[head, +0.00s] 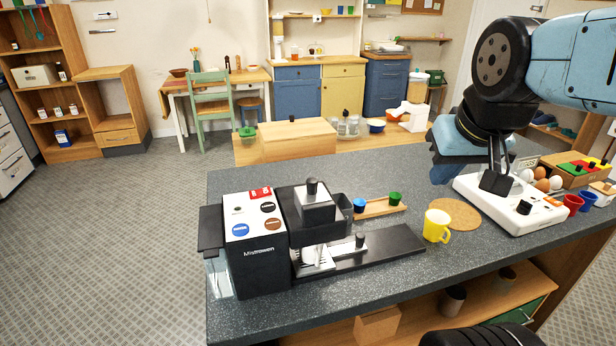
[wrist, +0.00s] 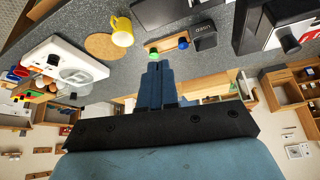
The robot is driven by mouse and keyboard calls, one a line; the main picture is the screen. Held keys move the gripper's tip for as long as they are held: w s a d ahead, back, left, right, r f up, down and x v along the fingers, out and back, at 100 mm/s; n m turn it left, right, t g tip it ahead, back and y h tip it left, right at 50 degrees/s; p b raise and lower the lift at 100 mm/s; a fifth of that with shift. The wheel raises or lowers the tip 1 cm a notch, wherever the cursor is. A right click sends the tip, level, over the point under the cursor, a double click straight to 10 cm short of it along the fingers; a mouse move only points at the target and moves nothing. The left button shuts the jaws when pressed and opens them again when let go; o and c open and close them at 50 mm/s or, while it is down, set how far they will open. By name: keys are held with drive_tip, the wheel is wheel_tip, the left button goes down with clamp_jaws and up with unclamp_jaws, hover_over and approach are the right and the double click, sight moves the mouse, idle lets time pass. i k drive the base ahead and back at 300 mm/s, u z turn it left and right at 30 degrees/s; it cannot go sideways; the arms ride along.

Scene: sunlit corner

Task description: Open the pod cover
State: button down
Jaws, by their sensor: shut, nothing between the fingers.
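The coffee machine (head: 258,250), black with a white top panel, stands on the dark counter in the head view. A grey block with a black knob (head: 312,187) on top is at its right side; I take this block as the pod cover (head: 318,210), and it looks down. My gripper (head: 438,168) is well to the right of the machine, above the counter. In the wrist view my gripper (wrist: 156,72) is shut, with its blue fingers together and empty. Part of the machine (wrist: 262,28) shows at that view's upper right.
A yellow mug (head: 437,226), a round cork mat (head: 455,213) and a wooden tray (head: 378,209) with blue and green cups lie between machine and gripper. A white appliance (head: 515,205) stands at right, near eggs and red and blue cups.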

sight(313, 194)
drive_tip(key=u, duration=0.5)
drive_tip(key=k, duration=1.2)
drive_tip(key=z, duration=0.6)
drive_tip(key=i, duration=1)
drive_tip(key=u, duration=0.1)
